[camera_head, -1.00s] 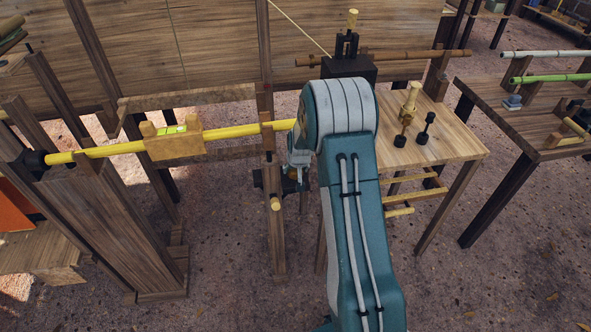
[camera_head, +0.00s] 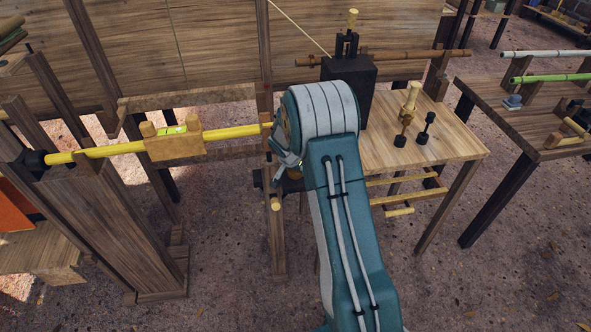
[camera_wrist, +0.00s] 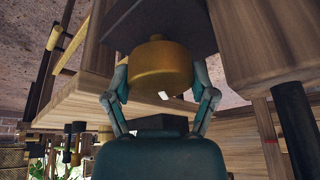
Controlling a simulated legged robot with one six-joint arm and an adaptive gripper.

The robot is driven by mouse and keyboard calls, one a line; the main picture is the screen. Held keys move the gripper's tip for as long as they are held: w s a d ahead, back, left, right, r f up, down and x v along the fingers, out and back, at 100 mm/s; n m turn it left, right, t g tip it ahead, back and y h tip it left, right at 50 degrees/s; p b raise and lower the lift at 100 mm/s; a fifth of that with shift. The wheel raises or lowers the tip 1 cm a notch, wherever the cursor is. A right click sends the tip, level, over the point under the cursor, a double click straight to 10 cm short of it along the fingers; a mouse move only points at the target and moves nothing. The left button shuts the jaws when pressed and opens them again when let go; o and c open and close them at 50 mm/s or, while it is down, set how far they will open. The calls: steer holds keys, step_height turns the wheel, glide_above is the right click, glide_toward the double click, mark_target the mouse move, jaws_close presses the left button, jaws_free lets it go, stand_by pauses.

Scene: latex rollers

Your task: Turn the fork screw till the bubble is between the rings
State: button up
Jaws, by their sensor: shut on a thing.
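A yellow pole (camera_head: 105,150) runs across the left half of the head view, with a wooden level block (camera_head: 160,148) on it. The block's green vial (camera_head: 173,130) faces up; its rings and bubble are too small to tell apart. In the wrist view, a round brass-coloured knob (camera_wrist: 158,52), which looks like the fork screw's head, sits under a dark block. A small white mark shows on its lower edge. My gripper (camera_wrist: 160,76) has its two fingers against the knob's left and right sides. In the head view my arm hides most of the gripper and the knob.
A wooden post (camera_head: 276,240) with a short yellow peg (camera_head: 275,204) stands beside my arm. A black box (camera_head: 345,80) stands on the small table (camera_head: 450,150) to the right, with dark-based pegs nearby. Open ground lies in front.

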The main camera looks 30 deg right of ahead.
mark_target(290, 172)
steer(key=shift+a+f+m+g, duration=0.1)
steer(key=shift+m+g, duration=0.2)
steer(key=shift+m, duration=0.9)
steer(key=o, duration=1)
steer(key=shift+o, duration=0.2)
steer(key=shift+h, duration=0.3)
steer(key=v, duration=0.5)
steer(key=shift+w+a+r, duration=0.1)
steer(key=shift+r, duration=0.2)
steer(key=s+a, duration=0.5)
steer(key=a, duration=0.5)
steer(key=shift+a+f, duration=0.3)
steer(key=shift+a, duration=0.05)
steer(key=shift+s, duration=0.15)
